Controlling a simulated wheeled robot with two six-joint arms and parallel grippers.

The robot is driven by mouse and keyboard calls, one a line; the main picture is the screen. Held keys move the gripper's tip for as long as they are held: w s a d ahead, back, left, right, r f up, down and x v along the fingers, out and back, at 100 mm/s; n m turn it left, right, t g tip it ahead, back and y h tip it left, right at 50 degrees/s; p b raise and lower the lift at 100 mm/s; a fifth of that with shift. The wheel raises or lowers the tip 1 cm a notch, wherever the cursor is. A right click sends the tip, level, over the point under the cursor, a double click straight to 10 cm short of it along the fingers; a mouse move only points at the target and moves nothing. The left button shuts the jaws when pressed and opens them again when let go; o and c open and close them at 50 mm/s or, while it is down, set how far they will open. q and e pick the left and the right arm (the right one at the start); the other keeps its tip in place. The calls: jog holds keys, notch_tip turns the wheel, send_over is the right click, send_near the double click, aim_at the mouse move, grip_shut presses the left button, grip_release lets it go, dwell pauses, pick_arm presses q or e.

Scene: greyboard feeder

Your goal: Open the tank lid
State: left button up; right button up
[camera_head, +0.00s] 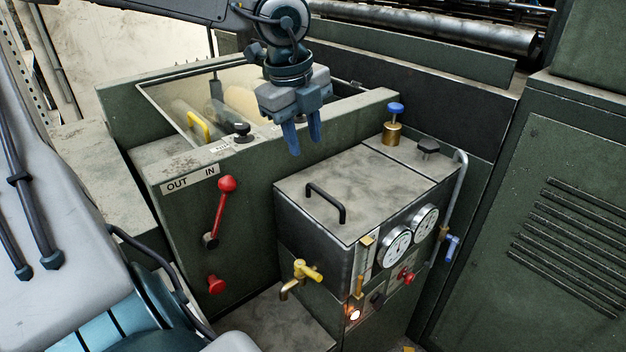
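The tank (312,243) is a dark metal box right of centre. Its worn grey lid (365,185) lies flat and closed on top. A black bar handle (326,203) stands on the lid's left part. My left gripper (303,152) hangs from the top of the picture with its blue fingers pointing down, above and behind the handle in the picture and touching nothing I can see. A narrow gap shows between the fingers, with nothing in it. My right gripper is out of view.
A brass fitting with a blue knob (396,109) and a black knob (428,147) stand behind the lid. Gauges (398,248) and a yellow tap (307,271) are on the tank's sides. A red lever (221,205) is on the green panel to the left.

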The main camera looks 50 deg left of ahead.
aim_at(315, 186)
pick_arm(q)
jog(key=f, duration=0.3)
jog(key=w+f, duration=0.1)
jog(key=f, duration=0.2)
jog(key=w+f, duration=0.1)
jog(key=f, duration=0.3)
jog(key=shift+d, duration=0.1)
jog(key=shift+c, duration=0.2)
grip_shut()
